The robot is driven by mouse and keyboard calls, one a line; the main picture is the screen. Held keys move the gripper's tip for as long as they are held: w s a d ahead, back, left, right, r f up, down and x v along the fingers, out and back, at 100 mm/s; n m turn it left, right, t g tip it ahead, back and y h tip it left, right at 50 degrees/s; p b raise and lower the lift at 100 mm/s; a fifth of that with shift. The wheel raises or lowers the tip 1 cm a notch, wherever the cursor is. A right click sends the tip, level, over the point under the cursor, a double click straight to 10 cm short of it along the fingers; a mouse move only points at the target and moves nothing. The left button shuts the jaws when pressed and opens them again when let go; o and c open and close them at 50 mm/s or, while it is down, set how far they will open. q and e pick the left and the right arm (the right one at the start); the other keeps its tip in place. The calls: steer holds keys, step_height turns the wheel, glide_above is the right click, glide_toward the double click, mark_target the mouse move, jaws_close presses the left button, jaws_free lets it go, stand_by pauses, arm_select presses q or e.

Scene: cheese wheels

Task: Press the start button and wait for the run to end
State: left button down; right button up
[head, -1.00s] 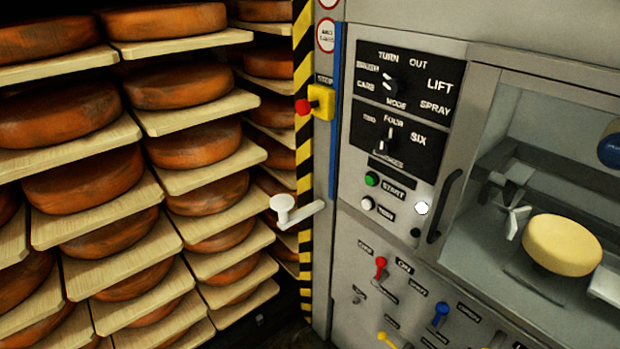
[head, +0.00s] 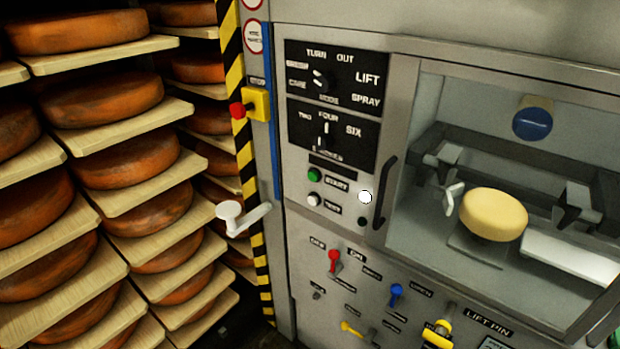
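The green start button (head: 314,175) sits on the grey machine's control panel, left of the START label (head: 336,183). A white test button (head: 313,200) is just below it. A round white lamp (head: 365,197) to the right looks bright. The mode dial (head: 323,82) and a second dial (head: 325,133) are above on black plates. Behind the window, a pale yellow cheese wheel (head: 493,214) rests on a small support. Neither of my grippers shows in the head view.
A red stop button on a yellow box (head: 256,105) is at the machine's left edge. A white crank handle (head: 243,217) sticks out there. Red (head: 334,258), blue (head: 396,293) and yellow levers line the lower panel. Shelves of orange cheese wheels (head: 125,159) fill the left.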

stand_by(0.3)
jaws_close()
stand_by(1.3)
